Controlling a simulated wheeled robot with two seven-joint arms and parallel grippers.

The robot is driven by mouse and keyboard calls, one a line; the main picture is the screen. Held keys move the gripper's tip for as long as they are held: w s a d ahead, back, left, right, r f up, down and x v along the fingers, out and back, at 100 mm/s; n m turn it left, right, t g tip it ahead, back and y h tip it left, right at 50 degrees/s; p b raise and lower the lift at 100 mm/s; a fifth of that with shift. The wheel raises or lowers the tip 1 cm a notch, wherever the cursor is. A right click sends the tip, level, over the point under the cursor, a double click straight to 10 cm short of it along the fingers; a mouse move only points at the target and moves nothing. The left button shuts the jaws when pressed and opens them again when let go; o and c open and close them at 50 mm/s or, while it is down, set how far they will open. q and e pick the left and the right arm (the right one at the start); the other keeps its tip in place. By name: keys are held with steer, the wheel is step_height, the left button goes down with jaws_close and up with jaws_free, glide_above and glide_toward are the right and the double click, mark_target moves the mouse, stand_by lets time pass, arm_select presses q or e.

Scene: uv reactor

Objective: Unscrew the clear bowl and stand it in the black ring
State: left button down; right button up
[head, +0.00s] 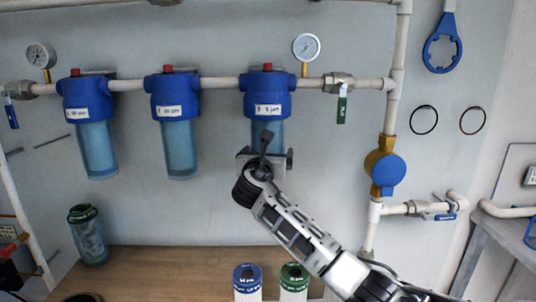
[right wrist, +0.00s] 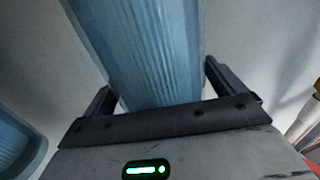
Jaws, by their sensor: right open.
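Three translucent blue bowls hang under blue filter heads on the wall pipe: left (head: 97,150), middle (head: 177,148) and right (head: 268,132). My right gripper (head: 265,158) is at the right bowl, below its blue head (head: 267,103). In the right wrist view this bowl (right wrist: 140,50) stands between the two fingers of the right gripper (right wrist: 160,92), which are open with gaps visible. The bowl's lower part is hidden by the gripper in the head view. A dark round rim (head: 82,297), possibly the black ring, is cut off at the bottom left on the bench. My left gripper is not in view.
A dark-topped clear canister (head: 88,236) stands at the bench's (head: 170,262) left. Blue-topped (head: 247,278) and green-topped (head: 294,278) cartridges stand at the front. A blue wrench (head: 442,45) and two thin rings, dark (head: 423,120) and brownish (head: 473,121), hang at right.

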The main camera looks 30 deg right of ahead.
steer(key=shift+s+d+n+t+y, duration=0.1)
steer(key=shift+d+n+t+y, duration=0.05)
steer(key=shift+n+t+y, duration=0.95)
steer(key=shift+y, duration=0.4)
steer(key=n+t+y, duration=0.1)
steer(key=n+y, duration=0.1)
steer(key=y, duration=0.1)
steer(key=shift+n+t, duration=0.3)
steer(key=shift+a+n+y, duration=0.25)
steer(key=shift+n+y, duration=0.25)
steer(key=shift+y, duration=0.4)
steer(key=c, duration=1.3)
steer(key=shift+m+h, duration=0.8)
steer(key=shift+h, duration=0.4)
steer(key=shift+d+m+g+h, duration=0.2)
steer(key=shift+m+g+h, duration=0.75)
steer(key=shift+h, duration=0.45)
